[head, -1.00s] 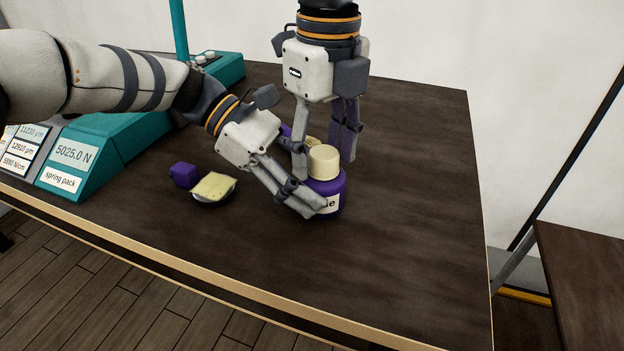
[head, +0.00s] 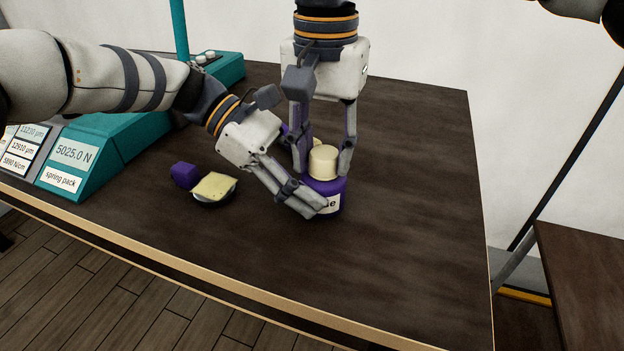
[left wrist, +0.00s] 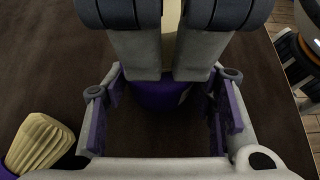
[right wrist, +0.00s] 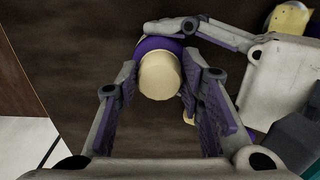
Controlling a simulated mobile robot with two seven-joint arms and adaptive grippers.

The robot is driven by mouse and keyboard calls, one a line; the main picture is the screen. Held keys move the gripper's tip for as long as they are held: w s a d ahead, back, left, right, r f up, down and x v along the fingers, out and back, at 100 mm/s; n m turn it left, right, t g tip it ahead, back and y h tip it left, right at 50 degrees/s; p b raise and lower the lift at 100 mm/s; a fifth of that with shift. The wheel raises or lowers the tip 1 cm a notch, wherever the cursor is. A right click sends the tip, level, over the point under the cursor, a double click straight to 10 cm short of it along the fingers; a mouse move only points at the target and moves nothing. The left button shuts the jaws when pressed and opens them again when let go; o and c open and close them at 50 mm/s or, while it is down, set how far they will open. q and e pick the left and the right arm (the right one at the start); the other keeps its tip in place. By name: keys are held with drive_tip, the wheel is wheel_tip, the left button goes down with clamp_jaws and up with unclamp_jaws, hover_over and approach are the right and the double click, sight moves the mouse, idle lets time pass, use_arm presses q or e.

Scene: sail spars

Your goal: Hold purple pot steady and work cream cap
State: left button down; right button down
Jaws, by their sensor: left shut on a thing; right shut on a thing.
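The purple pot (head: 326,190) stands upright on the dark table with a white label facing front. Its smooth cream cap (head: 323,160) sits on top; in the right wrist view the cap (right wrist: 160,76) shows from above. My left gripper (head: 314,205) is shut around the pot's body from the left and front. My right gripper (head: 323,168) points down from above and is shut on the cap, one finger at each side. In the left wrist view the pot (left wrist: 160,92) is largely hidden behind my right gripper's fingers.
Close behind the pot is another cream-topped purple item, partly hidden; its ribbed top (left wrist: 38,145) shows in the left wrist view. Teal equipment (head: 100,140) stands farther left. The table's right side is clear.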

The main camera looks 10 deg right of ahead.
sight(324, 154)
drive_tip(key=m, duration=0.4)
drive_tip(key=shift+d+f+m, duration=0.15)
drive_tip(key=shift+m, duration=0.15)
drive_tip(key=m, duration=0.4)
drive_tip(key=c, duration=1)
unclamp_jaws()
drive_tip(key=shift+m, duration=0.4)
drive_tip(key=shift+r, duration=0.45)
wheel_tip(324, 154, up, 11)
drive_tip(key=shift+r, duration=0.1)
